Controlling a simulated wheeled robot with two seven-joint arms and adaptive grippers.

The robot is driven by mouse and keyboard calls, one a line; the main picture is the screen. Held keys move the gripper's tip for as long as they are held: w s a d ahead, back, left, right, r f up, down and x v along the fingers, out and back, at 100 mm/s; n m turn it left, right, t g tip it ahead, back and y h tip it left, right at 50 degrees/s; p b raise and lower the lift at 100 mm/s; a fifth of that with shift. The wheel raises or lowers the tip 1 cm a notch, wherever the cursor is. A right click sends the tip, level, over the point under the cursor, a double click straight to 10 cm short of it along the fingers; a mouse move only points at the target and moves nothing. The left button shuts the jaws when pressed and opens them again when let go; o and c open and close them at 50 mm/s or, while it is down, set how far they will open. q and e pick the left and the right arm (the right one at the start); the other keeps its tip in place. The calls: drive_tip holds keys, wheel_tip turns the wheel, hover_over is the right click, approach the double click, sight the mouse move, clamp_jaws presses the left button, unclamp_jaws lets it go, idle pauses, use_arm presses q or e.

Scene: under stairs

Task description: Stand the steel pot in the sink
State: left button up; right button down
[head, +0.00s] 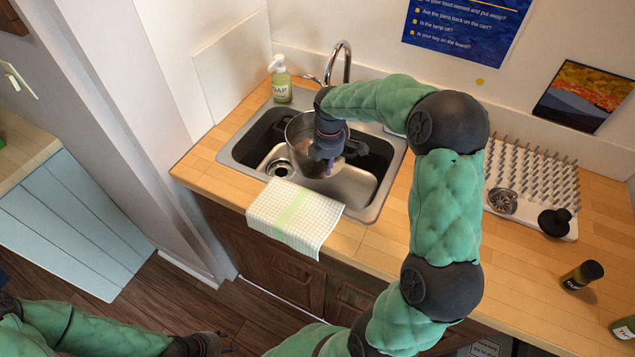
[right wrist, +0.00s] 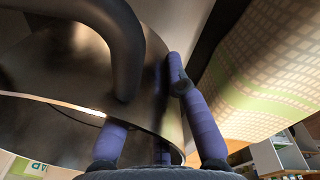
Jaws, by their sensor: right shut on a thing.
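The steel pot (head: 299,133) is within the sink (head: 358,192), over the middle of the basin and partly hidden by my right gripper. I cannot tell whether its base touches the sink floor. My right gripper (head: 328,166) reaches down into the sink and is shut on the pot's wall. In the right wrist view the purple fingers lie on either side of the pot's rim (right wrist: 75,113), near a dark curved handle (right wrist: 122,45). My left gripper (head: 215,341) is low at the bottom left, away from the counter; its jaws are too small to read.
A checked cloth (head: 295,214) hangs over the sink's front edge. A soap bottle (head: 281,80) and a faucet (head: 343,62) stand behind the sink. A spiked drying rack (head: 532,173) and a dark jar (head: 582,275) are on the right counter.

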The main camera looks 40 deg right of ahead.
wheel_tip(320, 180, down, 11)
drive_tip(key=b, duration=0.4)
drive_tip(key=shift+w+r, duration=0.1)
drive_tip(key=shift+r, duration=0.1)
drive_tip(key=c, duration=1.7)
unclamp_jaws()
drive_tip(key=shift+f, duration=0.2)
drive_tip(key=o, duration=0.5)
drive_tip(key=shift+r, duration=0.1)
drive_tip(key=r+p, duration=0.1)
drive_tip(key=r, duration=0.3)
drive_tip(key=r+p, duration=0.1)
drive_tip(key=r, duration=0.3)
drive_tip(key=r+p, duration=0.2)
drive_tip(key=r, duration=0.2)
drive_tip(key=shift+s+a+r, duration=0.1)
drive_tip(key=shift+s, duration=0.3)
